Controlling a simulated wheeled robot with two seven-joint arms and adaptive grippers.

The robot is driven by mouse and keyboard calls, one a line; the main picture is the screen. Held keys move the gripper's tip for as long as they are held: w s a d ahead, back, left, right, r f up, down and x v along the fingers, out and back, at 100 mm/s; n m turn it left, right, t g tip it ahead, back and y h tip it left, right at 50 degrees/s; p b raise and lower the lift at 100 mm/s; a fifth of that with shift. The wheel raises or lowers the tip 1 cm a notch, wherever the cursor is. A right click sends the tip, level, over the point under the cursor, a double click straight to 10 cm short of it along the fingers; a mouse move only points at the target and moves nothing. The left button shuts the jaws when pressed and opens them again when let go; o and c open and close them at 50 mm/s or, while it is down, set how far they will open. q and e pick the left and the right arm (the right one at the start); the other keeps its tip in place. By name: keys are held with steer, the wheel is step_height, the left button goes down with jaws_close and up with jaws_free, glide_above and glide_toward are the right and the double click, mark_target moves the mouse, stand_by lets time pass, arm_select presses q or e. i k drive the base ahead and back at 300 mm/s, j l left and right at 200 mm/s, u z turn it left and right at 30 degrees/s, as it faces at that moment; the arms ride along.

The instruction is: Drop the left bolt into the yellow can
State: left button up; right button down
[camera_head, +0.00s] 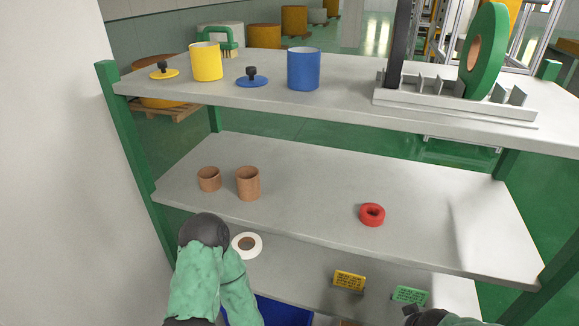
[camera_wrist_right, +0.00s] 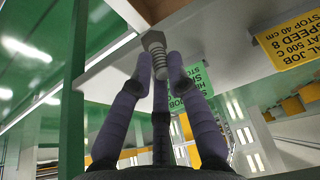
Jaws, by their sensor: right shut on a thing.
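In the right wrist view, my right gripper (camera_wrist_right: 160,72) is shut on a grey metal bolt (camera_wrist_right: 154,42), its hex head at the top and its shank between the fingers.
A blue can (camera_head: 304,70) and a blue lid (camera_head: 252,80) are on the top shelf (camera_head: 335,102), with a white rack (camera_head: 450,103) at right. The middle shelf holds two brown cups (camera_head: 248,183) and a red ring (camera_head: 372,214). Yellow (camera_head: 349,281) and green (camera_head: 410,295) labels are below.

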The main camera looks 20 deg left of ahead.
mark_target(203, 75)
steer(key=l+u, duration=0.3)
steer(key=u, duration=0.2)
steer(key=l+u, duration=0.35)
steer(key=u, duration=0.15)
